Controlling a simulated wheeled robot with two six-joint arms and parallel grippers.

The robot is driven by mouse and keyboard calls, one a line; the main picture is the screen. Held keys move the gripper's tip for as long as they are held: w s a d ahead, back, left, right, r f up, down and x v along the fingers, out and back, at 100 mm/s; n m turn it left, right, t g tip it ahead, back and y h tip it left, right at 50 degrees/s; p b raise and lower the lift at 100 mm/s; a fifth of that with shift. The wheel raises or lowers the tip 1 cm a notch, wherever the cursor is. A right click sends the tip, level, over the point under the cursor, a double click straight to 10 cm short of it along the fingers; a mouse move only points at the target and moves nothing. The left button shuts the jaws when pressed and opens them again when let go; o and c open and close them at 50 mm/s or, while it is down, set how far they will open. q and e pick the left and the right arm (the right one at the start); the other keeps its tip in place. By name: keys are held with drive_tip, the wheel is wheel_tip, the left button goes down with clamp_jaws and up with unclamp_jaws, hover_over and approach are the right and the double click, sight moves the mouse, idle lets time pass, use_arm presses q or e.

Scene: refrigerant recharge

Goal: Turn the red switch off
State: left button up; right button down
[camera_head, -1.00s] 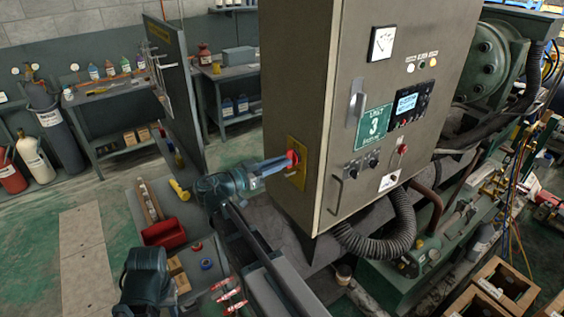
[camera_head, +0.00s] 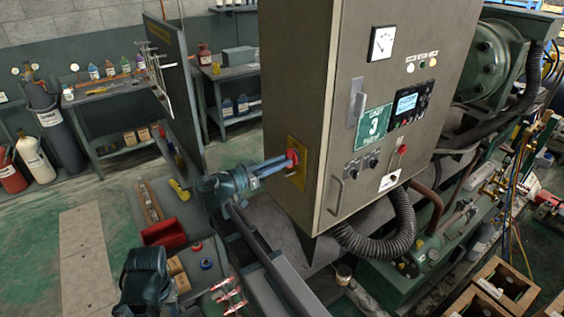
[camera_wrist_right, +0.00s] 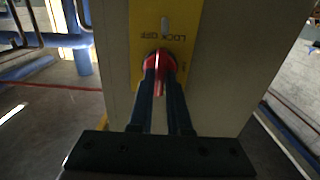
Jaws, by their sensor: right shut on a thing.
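The red switch (camera_head: 292,158) sits on a yellow plate (camera_head: 300,178) on the left side of the grey cabinet. My right gripper (camera_head: 286,162) reaches it from the left and is shut on it. In the right wrist view, the red switch (camera_wrist_right: 158,62) shows between the fingertips of my right gripper (camera_wrist_right: 160,76), which hide part of it. The yellow plate (camera_wrist_right: 187,20) there carries lettering that seems to read "LOCK OFF". My left gripper's fingers are not visible.
The grey cabinet (camera_head: 290,60) stands close to my right gripper, with a gauge, display and knobs on its front. A black corrugated hose (camera_head: 380,243) hangs below it. A red bin (camera_head: 164,235) and small items lie at lower left. A dark panel (camera_head: 178,90) stands behind.

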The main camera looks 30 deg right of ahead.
idle(0.3)
drive_tip(key=n, duration=0.4)
drive_tip(key=shift+n, duration=0.3)
drive_tip(key=n, duration=0.4)
drive_tip(key=shift+n, duration=0.3)
drive_tip(key=n, duration=0.4)
idle(0.4)
